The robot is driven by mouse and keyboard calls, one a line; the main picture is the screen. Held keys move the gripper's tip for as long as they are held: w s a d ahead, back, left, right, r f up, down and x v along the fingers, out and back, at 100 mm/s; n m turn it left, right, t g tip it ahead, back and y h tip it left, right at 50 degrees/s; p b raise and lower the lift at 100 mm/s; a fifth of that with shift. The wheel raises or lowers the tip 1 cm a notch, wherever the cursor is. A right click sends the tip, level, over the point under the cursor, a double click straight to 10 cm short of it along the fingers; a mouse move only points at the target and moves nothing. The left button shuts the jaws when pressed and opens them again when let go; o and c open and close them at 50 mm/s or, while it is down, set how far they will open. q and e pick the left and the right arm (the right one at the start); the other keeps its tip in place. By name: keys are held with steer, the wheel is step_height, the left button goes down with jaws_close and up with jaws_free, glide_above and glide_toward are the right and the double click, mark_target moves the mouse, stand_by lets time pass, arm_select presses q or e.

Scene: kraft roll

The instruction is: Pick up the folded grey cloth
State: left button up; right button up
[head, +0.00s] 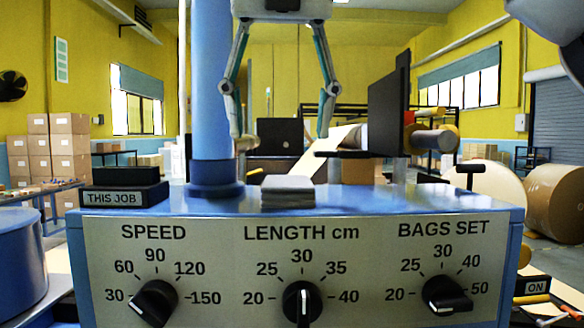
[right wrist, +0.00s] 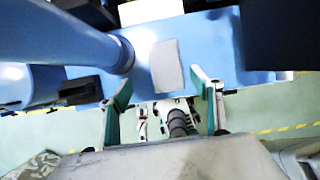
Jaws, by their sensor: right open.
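The folded grey cloth (head: 287,191) lies flat on the blue top of the control console (head: 400,197), just behind the LENGTH dial panel. It also shows in the right wrist view (right wrist: 167,66) as a pale rectangle. My right gripper (head: 283,138) hangs from above with its fingers spread wide and pointing down. It is open and empty, above the cloth and apart from it. In the right wrist view the fingertips (right wrist: 160,88) stand to either side, with the cloth beyond and between them. My left gripper is not in view.
A blue post (head: 211,90) rises from the console just left of the cloth. A black THIS JOB block (head: 124,188) sits at the console's left end. Dials, including the LENGTH dial (head: 302,302), face the front. Large paper rolls (head: 556,203) stand at the right.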

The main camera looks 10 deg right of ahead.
mark_target(287, 180)
steer(key=shift+d+f, duration=0.1)
steer(key=shift+f, duration=0.25)
steer(key=x, duration=0.5)
steer(key=d+x, duration=0.1)
steer(key=x, duration=0.1)
steer(key=shift+s+f, duration=0.1)
steer(key=shift+f, duration=0.1)
steer(key=shift+a, duration=0.1)
steer(key=shift+s, duration=0.1)
steer(key=c, duration=1.2)
